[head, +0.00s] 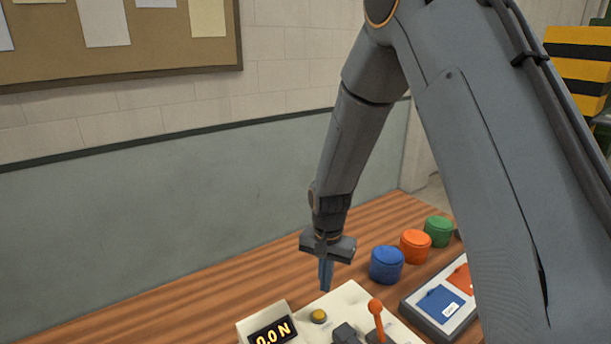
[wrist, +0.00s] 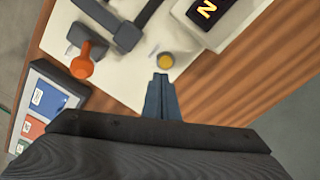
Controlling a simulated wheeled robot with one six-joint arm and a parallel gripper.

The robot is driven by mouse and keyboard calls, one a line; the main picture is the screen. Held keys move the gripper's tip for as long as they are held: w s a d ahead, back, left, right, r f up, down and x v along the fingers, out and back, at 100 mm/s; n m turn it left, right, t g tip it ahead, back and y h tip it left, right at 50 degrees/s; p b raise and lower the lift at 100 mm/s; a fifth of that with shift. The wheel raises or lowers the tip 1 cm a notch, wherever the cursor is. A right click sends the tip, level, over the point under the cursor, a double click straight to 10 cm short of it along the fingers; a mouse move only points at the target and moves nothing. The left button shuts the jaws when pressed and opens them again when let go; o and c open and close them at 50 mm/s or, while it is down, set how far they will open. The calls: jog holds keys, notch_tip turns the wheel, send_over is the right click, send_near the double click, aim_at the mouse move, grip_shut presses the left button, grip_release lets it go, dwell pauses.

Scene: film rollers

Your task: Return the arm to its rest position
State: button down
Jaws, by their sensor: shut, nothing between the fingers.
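My gripper (head: 325,288) hangs from my arm, pointing down above the wooden table (head: 180,308). Its blue-grey fingers are together with nothing between them. In the head view it is just above and behind the yellow button (head: 318,316) on a pale control panel (head: 350,296). In the wrist view the closed fingertips (wrist: 161,78) end close to the yellow button (wrist: 166,60). I cannot tell the exact height over the table.
A digital display (head: 272,335) reads 0.0 N. An orange-knobbed lever (head: 376,308) stands on the panel. Blue (head: 386,265), orange (head: 415,246) and green (head: 438,231) round containers stand to the right. A tray (head: 436,332) holds coloured cards.

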jog(key=s+d+r+n+b, duration=0.2)
jog(key=s+d+b, duration=0.1)
jog(key=s+d, duration=0.3)
jog(key=s+d+r+n+t+b, duration=0.1)
jog(key=s+d+r+n+b, duration=0.1)
jog(key=s+d, duration=0.5)
jog(key=shift+s+d+r+n+b, duration=0.25)
jog(key=shift+s+r+n+b, duration=0.15)
jog(key=shift+s+r+b, duration=0.3)
jog(key=shift+s+f, duration=0.1)
jog(key=shift+s, duration=0.05)
